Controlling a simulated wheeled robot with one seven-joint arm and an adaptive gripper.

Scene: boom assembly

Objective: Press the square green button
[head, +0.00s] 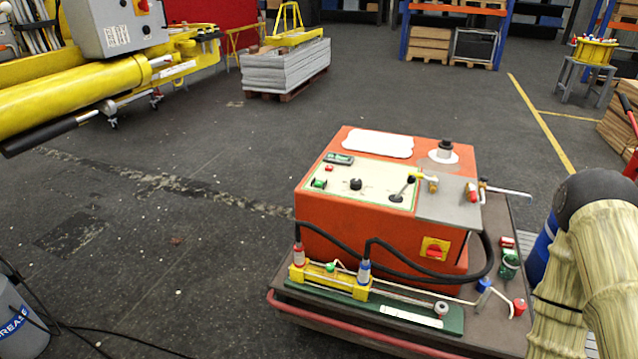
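The orange machine box (375,228) stands on a dark cart. Its top has a pale control panel (358,178). A small green button (319,184) sits at the panel's left end; it looks squarish with a dark edge, but is too small to be sure. A small red button (329,168) and a green-framed display (339,159) are just behind it. A black knob (355,184) and a black-tipped lever (403,190) are to its right. My arm, in a pale sleeve, shows at the lower right, apart from the box. My gripper is not in view.
A yellow valve block (330,279) with black hoses stands in front of the box. The cart's red rail (340,327) runs along the front.

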